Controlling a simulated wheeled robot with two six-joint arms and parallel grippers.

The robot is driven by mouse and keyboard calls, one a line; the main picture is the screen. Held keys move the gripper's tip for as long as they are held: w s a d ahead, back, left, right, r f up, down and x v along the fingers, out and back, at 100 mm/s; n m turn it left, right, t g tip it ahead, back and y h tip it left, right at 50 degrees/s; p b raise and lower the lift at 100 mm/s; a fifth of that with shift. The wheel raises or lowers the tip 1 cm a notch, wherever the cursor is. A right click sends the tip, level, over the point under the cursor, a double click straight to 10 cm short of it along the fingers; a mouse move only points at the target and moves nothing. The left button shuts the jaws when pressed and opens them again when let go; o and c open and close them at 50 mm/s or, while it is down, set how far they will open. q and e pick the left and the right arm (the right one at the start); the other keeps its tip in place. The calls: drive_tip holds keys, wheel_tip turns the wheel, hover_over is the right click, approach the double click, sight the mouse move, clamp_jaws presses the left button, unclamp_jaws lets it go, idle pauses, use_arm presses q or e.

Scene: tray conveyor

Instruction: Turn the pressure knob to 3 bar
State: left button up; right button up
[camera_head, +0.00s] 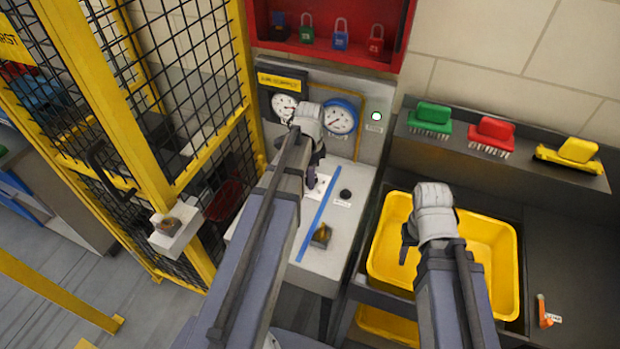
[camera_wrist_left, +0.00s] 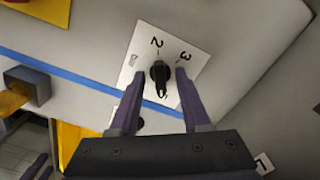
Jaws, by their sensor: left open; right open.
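The black pressure knob (camera_wrist_left: 160,75) sits on a white plate (camera_wrist_left: 145,62) with the marks 2 and 3 in the left wrist view. Its raised grip runs roughly up and down in that picture; I cannot tell which mark it points to. My left gripper (camera_wrist_left: 160,84) is open, with one finger on each side of the knob; I cannot tell whether they touch it. In the head view my left gripper (camera_head: 316,168) is low over the plate (camera_head: 320,185) and hides the knob. My right gripper (camera_head: 406,242) is open and empty over a yellow bin (camera_head: 512,250).
Two gauges, one white (camera_head: 284,106) and one blue-rimmed (camera_head: 340,117), stand behind the knob. A black button (camera_head: 346,194) and a blue strip (camera_head: 318,215) are nearby. A yellow mesh fence (camera_head: 150,160) stands left. Brushes (camera_head: 430,115) lie on a shelf at right.

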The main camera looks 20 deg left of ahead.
use_arm(q)
clamp_jaws()
idle(0.4)
